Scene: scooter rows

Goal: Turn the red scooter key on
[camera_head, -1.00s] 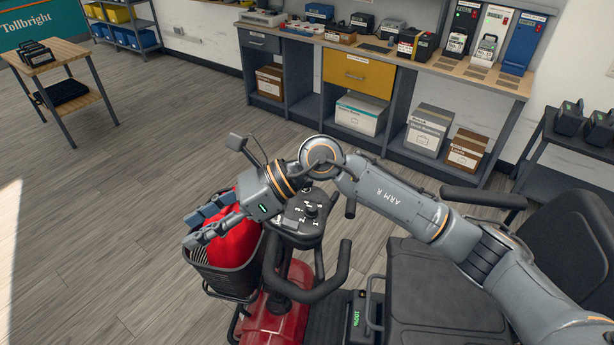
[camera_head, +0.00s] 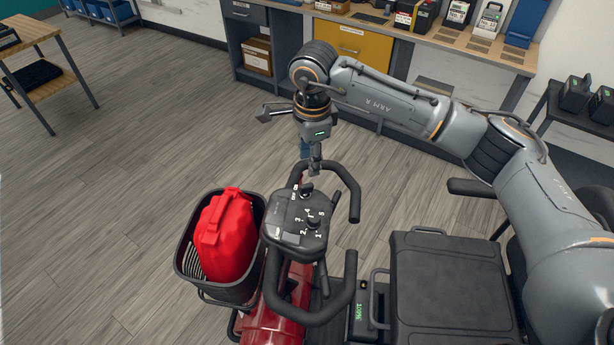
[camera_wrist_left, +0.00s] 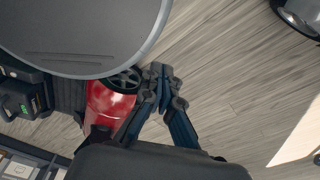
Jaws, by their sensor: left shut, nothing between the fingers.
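The red scooter's dark control console (camera_head: 290,235) sits between black handlebars in the head view. A small dark key or switch (camera_head: 306,190) stands at its far edge beside white lettering; its turn position is too small to read. My right gripper (camera_head: 312,170) points down just above that far edge, its fingers close to the key. Contact and finger opening are unclear from this angle. The red scooter body (camera_head: 275,320) shows below the console. My left gripper (camera_wrist_left: 160,78) is shut and empty in the left wrist view, over the red bodywork and floor.
A black basket (camera_head: 183,262) holding a red bag-like object (camera_head: 228,235) is left of the console. A numbered dial (camera_head: 313,222) is on the console. The black seat (camera_head: 450,285) lies to the right. A workbench (camera_head: 480,45) stands behind, with open floor at left.

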